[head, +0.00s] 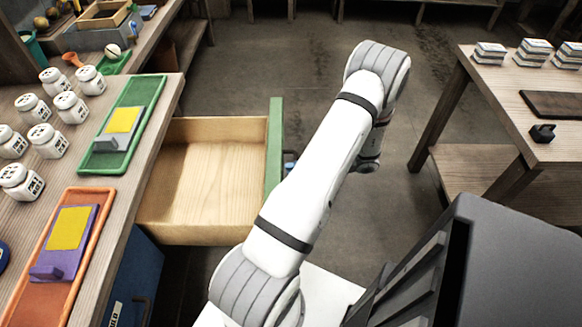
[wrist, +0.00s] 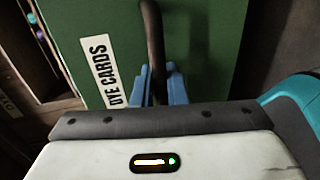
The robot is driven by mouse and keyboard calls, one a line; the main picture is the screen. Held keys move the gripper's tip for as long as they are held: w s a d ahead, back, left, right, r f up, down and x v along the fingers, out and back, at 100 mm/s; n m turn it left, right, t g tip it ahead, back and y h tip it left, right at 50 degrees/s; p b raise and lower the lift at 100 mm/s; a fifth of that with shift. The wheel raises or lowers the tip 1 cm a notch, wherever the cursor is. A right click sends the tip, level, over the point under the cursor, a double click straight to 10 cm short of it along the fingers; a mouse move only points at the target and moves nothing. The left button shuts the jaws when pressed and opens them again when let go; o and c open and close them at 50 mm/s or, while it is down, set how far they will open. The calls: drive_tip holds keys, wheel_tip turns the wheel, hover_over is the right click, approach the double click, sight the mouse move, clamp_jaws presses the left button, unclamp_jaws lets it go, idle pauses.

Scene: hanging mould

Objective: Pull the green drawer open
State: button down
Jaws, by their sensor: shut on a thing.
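The green drawer (head: 275,150) stands well out from under the left bench in the head view, its wooden inside bare and empty. Its green front (wrist: 205,50) fills much of the wrist view, with a "DYE CARDS" label (wrist: 104,72) and a dark bar handle (wrist: 153,45). My gripper (wrist: 158,84) has its blue fingers shut on the handle. In the head view my arm hides most of the gripper; only a little blue shows beside the green front.
The left bench (head: 172,95) holds several white jars (head: 72,106), a green tray (head: 135,100) and an orange tray (head: 100,205). A blue drawer front (head: 140,275) is below it. A table (head: 500,90) stands at the right. Bare floor (head: 245,60) lies between.

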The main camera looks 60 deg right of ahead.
drive_tip(key=c, duration=1.5)
unclamp_jaws()
drive_tip(key=shift+c, duration=0.2)
drive_tip(key=v, duration=0.7)
drive_tip(key=shift+s+d, duration=0.2)
drive_tip(key=shift+s, duration=0.15)
